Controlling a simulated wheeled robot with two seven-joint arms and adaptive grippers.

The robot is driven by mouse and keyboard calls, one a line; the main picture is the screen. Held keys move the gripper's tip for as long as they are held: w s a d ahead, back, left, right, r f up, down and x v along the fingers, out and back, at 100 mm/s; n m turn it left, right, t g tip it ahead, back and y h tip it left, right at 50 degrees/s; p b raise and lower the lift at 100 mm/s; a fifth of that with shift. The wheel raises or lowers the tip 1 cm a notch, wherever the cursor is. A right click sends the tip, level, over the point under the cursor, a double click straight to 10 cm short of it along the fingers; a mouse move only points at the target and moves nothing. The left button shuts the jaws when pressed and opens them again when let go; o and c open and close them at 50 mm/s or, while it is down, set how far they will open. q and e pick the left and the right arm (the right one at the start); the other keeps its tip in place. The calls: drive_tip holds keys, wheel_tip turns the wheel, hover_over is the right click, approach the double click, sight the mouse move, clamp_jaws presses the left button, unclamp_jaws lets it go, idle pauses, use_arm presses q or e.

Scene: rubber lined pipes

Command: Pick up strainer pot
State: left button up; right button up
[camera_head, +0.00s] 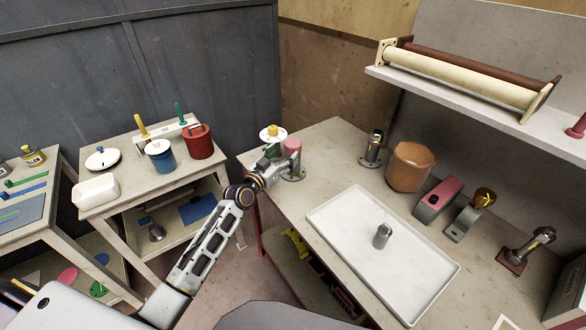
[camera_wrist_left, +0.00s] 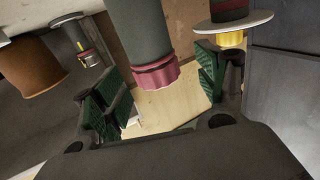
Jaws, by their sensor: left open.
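The thing by my left gripper looks like the strainer pot (camera_head: 292,147), though no label shows which item it is. It has a pink top and a grey body on a flanged base, and it stands at the bench's left end. My left gripper (camera_head: 277,170) is beside it, partly covering it. In the left wrist view, the open jaws (camera_wrist_left: 158,88) show a gap, with the grey body and pink ribbed end of the pot (camera_wrist_left: 155,72) between or just beyond the fingers. Contact cannot be told. My right gripper is not in view.
A white disc with a yellow knob (camera_head: 272,133) stands close to my left gripper. A white tray (camera_head: 340,215) holds a small metal cylinder (camera_head: 382,236). A brown pot (camera_head: 410,167) and a metal fitting (camera_head: 372,147) stand behind. A side table (camera_head: 130,160) is at left.

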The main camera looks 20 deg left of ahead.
sight(289, 150)
use_arm(q)
drive_tip(key=shift+w+d, duration=0.1)
drive_tip(key=shift+w, duration=0.15)
drive_tip(key=shift+w+d+r+p, duration=0.15)
drive_tip(key=shift+w+d, duration=0.1)
drive_tip(key=shift+w, duration=0.2)
drive_tip(key=shift+w+d+r+p, duration=0.1)
drive_tip(key=shift+w+d+p, duration=0.1)
drive_tip(key=shift+w, duration=0.2)
drive_tip(key=shift+x, duration=1.65)
drive_tip(key=shift+d, duration=0.2)
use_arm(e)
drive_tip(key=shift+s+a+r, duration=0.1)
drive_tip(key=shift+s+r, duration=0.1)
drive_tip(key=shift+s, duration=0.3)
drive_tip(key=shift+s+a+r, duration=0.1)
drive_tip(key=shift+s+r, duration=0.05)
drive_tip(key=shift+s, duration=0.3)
use_arm(q)
drive_tip(key=shift+c, duration=0.4)
clamp_jaws()
drive_tip(key=shift+r, duration=0.15)
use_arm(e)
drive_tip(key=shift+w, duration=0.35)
